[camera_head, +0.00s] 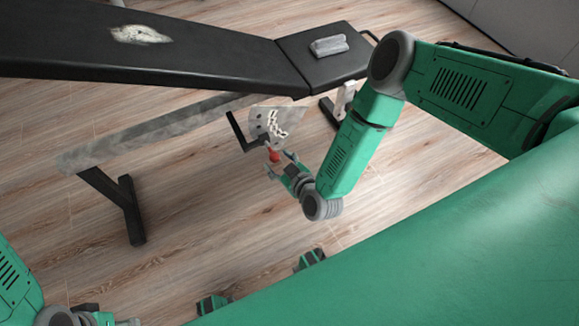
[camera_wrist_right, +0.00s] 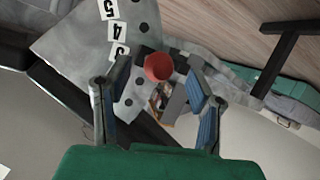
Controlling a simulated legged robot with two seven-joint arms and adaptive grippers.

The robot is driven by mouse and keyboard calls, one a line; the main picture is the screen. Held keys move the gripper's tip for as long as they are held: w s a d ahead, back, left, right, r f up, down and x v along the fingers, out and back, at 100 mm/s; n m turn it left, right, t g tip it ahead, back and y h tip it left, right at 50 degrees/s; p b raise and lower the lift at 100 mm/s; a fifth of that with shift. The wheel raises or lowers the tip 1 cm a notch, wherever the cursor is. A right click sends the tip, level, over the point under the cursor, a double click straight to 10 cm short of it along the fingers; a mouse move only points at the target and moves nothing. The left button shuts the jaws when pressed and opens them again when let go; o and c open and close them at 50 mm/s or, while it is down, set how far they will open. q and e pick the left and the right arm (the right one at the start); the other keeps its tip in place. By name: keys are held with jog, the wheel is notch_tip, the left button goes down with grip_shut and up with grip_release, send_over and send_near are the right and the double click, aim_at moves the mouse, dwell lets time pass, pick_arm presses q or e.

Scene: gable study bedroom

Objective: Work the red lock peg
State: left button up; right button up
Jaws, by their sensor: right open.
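The red lock peg (camera_head: 273,154) sits at the lower edge of a grey plate (camera_head: 261,121) with holes and white number labels, under the black bench. In the right wrist view, the round red end of the peg (camera_wrist_right: 158,66) faces the camera, and the labels 4 and 5 show on the plate (camera_wrist_right: 75,45). My right gripper (camera_head: 280,165) is open, its fingers (camera_wrist_right: 158,85) on either side of the peg's end in that view. I cannot tell whether they touch it. My left gripper (camera_head: 125,321) is only partly seen at the bottom left edge, its jaws unclear.
The black padded bench (camera_head: 190,50) crosses the top, with a pale patch (camera_head: 138,35) and a folded grey cloth-like item (camera_head: 329,45) on it. A scuffed grey beam (camera_head: 150,131) and a black leg (camera_head: 122,205) stand below. The wooden floor (camera_head: 200,215) is clear nearby.

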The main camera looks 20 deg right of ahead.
jog(key=v, duration=0.9)
jog(key=shift+s, duration=0.15)
jog(key=s+d+r+m+g+h, duration=0.1)
jog(key=s+d+r+m+g, duration=0.15)
jog(key=s+d+g, duration=0.4)
jog(key=s+d+r+m+g+h, duration=0.15)
jog(key=s+d+r+g, duration=0.25)
jog(key=s+g, duration=0.55)
notch_tip(320, 180, up, 13)
jog(key=s+t+p, duration=0.2)
jog(key=t+p, duration=0.1)
jog(key=p, duration=1.1)
jog(key=shift+a+r, duration=0.15)
jog(key=shift+a, duration=0.15)
